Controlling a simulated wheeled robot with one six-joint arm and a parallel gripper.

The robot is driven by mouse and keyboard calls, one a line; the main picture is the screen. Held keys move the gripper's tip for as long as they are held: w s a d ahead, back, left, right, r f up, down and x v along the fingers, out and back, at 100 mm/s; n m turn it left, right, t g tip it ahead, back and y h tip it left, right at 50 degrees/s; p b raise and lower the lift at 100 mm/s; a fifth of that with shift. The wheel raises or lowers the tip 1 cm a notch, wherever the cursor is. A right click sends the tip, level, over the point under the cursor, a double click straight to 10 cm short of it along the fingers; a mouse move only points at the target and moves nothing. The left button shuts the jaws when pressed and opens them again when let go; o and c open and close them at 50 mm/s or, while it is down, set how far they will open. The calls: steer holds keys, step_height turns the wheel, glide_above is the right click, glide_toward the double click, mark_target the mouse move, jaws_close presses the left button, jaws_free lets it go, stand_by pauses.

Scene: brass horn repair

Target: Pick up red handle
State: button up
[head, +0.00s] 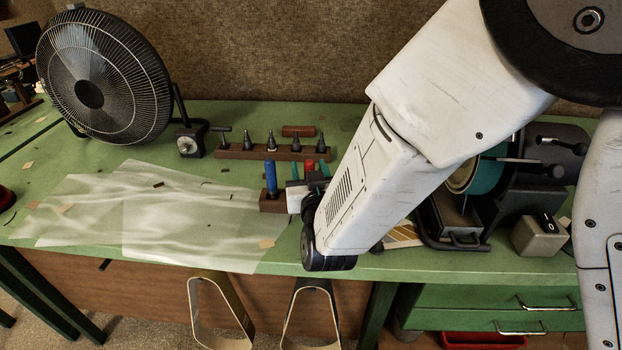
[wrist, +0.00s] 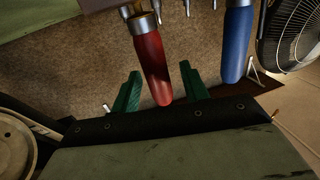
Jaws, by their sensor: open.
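The red handle (wrist: 152,62) hangs across the upper middle of the wrist view, which looks upside down. It lies between the two green fingers of my gripper (wrist: 160,70), with a visible gap on each side. My gripper is open and not closed on it. The rest is hidden by my wrist and arm. The wooden holder (head: 270,202) is partly covered too.
A blue handle (head: 271,177) stands upright just left of the red one. Behind is a wooden rack (head: 232,153) with several dark tips. A fan (head: 100,85) stands at back left, a machine (head: 500,190) at right. A clear sheet (head: 170,225) covers the left bench.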

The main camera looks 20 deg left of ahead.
jaws_close()
steer(key=shift+r, duration=0.15)
